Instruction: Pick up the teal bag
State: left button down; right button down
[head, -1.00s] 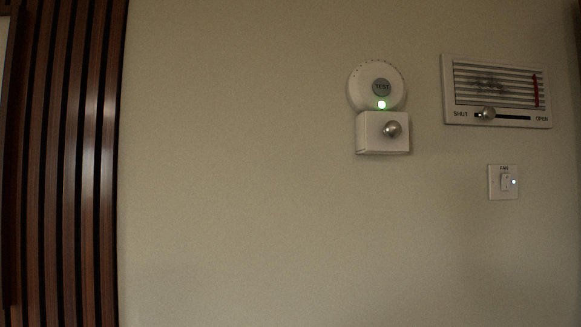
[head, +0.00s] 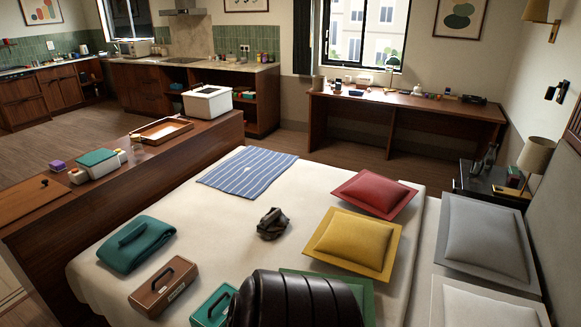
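A soft teal bag (head: 137,252) with a raised strap or roll on top lies at the left side of the bed (head: 330,190), near its edge. A second teal thing, a box-like case (head: 211,309) with a dark handle, lies at the bottom of the view, partly hidden by a black ribbed shape. A brown case (head: 163,288) with a dark handle lies between the two. Neither of my grippers shows in the head view.
The bed also holds a striped blue cloth (head: 247,173), a dark crumpled item (head: 271,224), and red (head: 375,192), yellow (head: 352,243) and grey (head: 487,240) cushions. A long wooden cabinet (head: 75,222) stands along the bed's left side.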

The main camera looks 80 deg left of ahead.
aim_at(213, 311)
jog(key=u, duration=3.4)
